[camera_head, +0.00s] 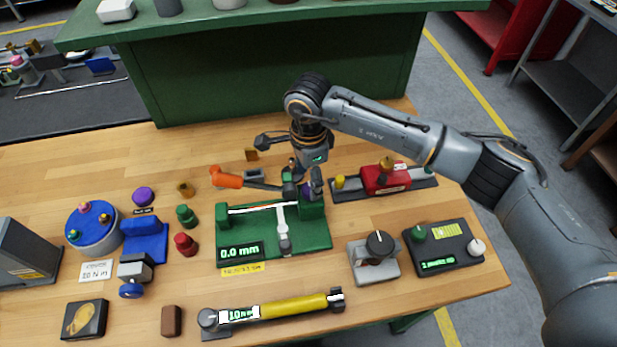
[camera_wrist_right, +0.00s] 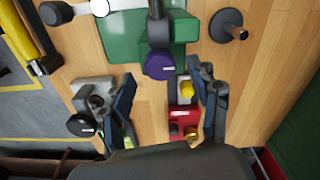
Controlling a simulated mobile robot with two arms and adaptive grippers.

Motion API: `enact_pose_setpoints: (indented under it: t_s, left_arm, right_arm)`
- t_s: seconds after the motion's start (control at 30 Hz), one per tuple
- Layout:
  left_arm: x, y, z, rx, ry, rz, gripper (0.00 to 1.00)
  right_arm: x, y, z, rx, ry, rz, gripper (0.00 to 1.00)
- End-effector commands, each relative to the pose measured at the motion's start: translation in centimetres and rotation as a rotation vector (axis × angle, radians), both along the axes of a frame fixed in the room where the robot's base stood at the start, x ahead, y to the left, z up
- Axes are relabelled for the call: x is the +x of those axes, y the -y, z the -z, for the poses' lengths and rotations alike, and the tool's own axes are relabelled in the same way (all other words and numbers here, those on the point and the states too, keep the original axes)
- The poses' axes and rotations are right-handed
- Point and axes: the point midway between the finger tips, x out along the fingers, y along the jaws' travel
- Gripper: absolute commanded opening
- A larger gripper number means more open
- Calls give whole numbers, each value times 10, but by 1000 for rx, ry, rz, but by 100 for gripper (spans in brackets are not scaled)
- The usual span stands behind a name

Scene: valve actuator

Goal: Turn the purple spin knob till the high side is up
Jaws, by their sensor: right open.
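A purple knob (camera_wrist_right: 160,66) sits at the end of a dark shaft on the green measuring fixture (camera_wrist_right: 188,27). It has a small light mark on its face. In the head view the fixture (camera_head: 318,232) stands mid-table with a "0.0 mm" display, and the knob is mostly hidden by my right gripper (camera_head: 303,187). In the right wrist view my right gripper (camera_wrist_right: 166,76) is open, with a finger on either side of the knob's line and the knob at the tips. I cannot tell whether the fingers touch it. Another purple knob (camera_head: 143,194) stands on the left. My left gripper does not show.
A red block on a rail (camera_head: 385,180) lies close right of the gripper. An orange-handled tool (camera_head: 226,178) lies left of it. A grey knob box (camera_head: 374,262), a dark control box (camera_head: 443,247) and a yellow cylinder (camera_head: 293,306) stand nearer the front edge.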

Motion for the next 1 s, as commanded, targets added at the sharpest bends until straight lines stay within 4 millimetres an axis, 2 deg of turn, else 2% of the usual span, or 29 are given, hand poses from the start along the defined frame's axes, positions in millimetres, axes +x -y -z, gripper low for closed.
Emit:
enact_pose_setpoints:
  t_s: [0.03,0.23,0.57,0.83,1.0]
  left_arm:
    - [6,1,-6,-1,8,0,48]
    - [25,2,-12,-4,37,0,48]
    - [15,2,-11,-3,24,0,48]
    - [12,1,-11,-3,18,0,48]
    - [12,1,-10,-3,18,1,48]
  right_arm:
    - [-1,0,5,-1,-4,1,61]
    - [0,0,25,0,-2,0,61]
    - [0,0,29,0,0,0,61]
    - [0,0,29,0,0,0,7]
    - [0,0,29,0,1,3,7]
